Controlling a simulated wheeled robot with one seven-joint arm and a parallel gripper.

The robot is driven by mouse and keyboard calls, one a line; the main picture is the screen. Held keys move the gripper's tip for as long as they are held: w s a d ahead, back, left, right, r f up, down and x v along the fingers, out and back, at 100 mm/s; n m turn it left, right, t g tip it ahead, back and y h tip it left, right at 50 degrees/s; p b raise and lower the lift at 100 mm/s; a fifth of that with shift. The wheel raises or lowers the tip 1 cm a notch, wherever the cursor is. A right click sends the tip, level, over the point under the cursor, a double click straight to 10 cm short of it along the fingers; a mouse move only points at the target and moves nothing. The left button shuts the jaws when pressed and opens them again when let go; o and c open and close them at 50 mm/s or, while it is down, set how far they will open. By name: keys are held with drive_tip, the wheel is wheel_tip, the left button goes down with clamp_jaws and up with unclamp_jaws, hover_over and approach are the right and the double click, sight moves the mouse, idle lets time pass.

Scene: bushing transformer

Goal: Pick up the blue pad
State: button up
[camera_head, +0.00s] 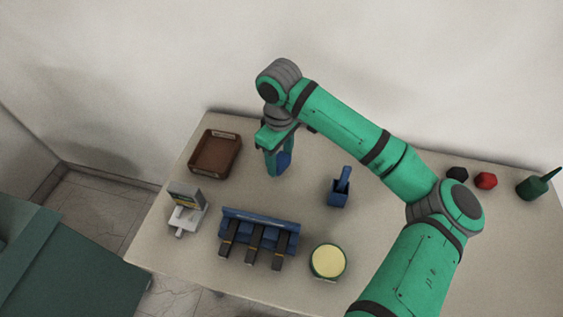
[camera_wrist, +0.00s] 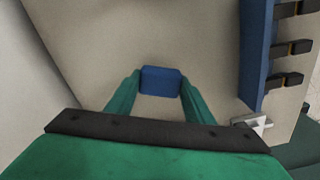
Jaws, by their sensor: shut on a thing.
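The blue pad (camera_wrist: 160,81) is between the fingertips of my gripper (camera_wrist: 158,90) in the wrist view, and the gripper is shut on it. In the head view, the blue pad (camera_head: 284,160) shows partly behind the green fingers of my gripper (camera_head: 277,164). The gripper points down above the table, between the brown tray and the small blue holder. I cannot tell whether the pad touches the table.
The brown tray (camera_head: 213,167) is left of my gripper. A blue holder (camera_head: 339,198), a blue rack (camera_head: 258,232), a grey device (camera_head: 186,214) and a round yellow-topped container (camera_head: 328,261) stand nearer. Black (camera_head: 457,174) and red (camera_head: 486,181) pieces and a green oil can (camera_head: 531,187) lie right.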

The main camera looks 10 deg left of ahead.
drive_tip(key=s+a+r, duration=0.2)
drive_tip(key=s+r, duration=0.6)
drive_tip(key=s, duration=0.4)
drive_tip(key=shift+s+a+r, duration=0.2)
drive_tip(key=shift+s, duration=0.15)
drive_tip(key=shift+w, duration=0.1)
